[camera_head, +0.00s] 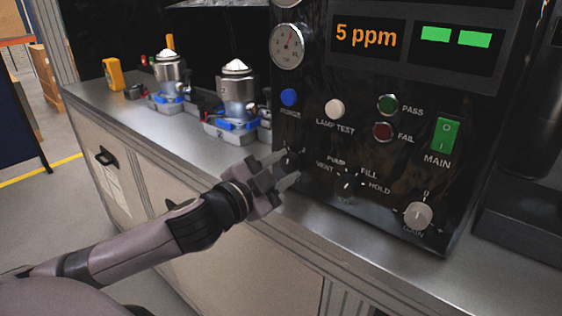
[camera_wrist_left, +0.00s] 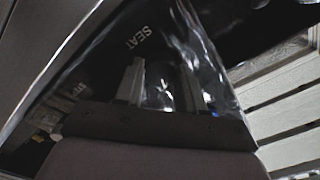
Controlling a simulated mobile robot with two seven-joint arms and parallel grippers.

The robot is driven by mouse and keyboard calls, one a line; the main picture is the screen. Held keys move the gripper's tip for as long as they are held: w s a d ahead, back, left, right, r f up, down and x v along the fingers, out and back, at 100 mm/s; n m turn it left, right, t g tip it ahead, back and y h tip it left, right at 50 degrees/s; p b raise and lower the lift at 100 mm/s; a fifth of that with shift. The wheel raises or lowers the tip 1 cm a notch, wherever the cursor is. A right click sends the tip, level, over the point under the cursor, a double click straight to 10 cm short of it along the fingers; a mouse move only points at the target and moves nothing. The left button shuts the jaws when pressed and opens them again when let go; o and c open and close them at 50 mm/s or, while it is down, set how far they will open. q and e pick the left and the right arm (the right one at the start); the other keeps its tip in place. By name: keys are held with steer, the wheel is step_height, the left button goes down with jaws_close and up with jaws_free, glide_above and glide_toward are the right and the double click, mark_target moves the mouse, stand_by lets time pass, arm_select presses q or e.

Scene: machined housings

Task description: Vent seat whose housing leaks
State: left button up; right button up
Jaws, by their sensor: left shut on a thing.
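My left gripper (camera_head: 286,168) is at the lower left of the black test panel (camera_head: 330,225), shut on a small dark knob (camera_head: 291,160). In the left wrist view the fingers stand either side of this knob (camera_wrist_left: 160,95), near the label SEAT. To its right is a mode knob (camera_head: 347,185) marked VENT, PUMP, FILL and HOLD; its setting is too small to tell. The display (camera_head: 367,37) reads 5 ppm beside two green bars. A metal housing (camera_head: 238,92) and another housing (camera_head: 169,72) stand on blue-and-grey seats to the left. My right gripper is out of view.
The panel also carries a gauge (camera_head: 287,45), a blue button (camera_head: 289,97), a white lamp test button (camera_head: 335,108), PASS (camera_head: 388,103) and FAIL (camera_head: 382,131) lamps, a green MAIN switch (camera_head: 441,135) and a GAIN knob (camera_head: 417,214). A yellow device (camera_head: 113,73) stands at the bench's far end.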

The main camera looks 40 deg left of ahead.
arm_select(q)
steer(key=shift+m+p, duration=0.5)
steer(key=shift+m, duration=0.7)
steer(key=o, duration=1)
steer(key=shift+o, duration=0.2)
steer(key=s, duration=0.7)
steer(key=shift+a, duration=0.25)
